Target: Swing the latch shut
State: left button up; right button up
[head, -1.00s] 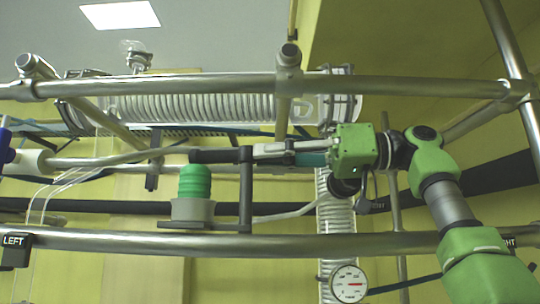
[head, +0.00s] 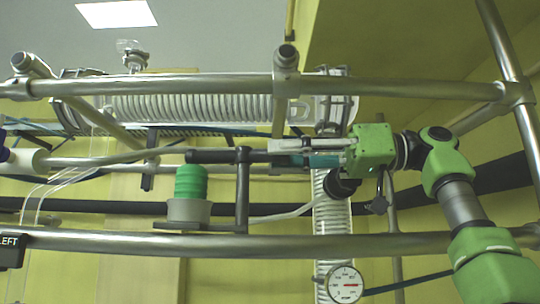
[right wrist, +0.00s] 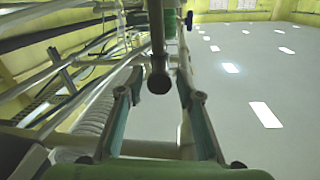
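A dark latch-like assembly hangs at the centre left of the head view. It has a horizontal bar (head: 212,156), an upright post (head: 242,195) and a flat lower arm. I cannot tell for sure which part is the latch. A green ridged plug (head: 190,182) sits in a grey cup (head: 189,210) on that arm. My left gripper is out of view.
Metal rails (head: 200,86) run above and a front rail (head: 150,243) runs below the assembly. A ribbed glass tube (head: 180,107) lies behind. A pressure gauge (head: 344,284) hangs lower right. A black LEFT label (head: 10,251) is at the left edge.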

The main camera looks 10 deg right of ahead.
jog(key=v, duration=0.9)
jog(key=shift+d, duration=0.2)
jog(key=shift+c, duration=0.3)
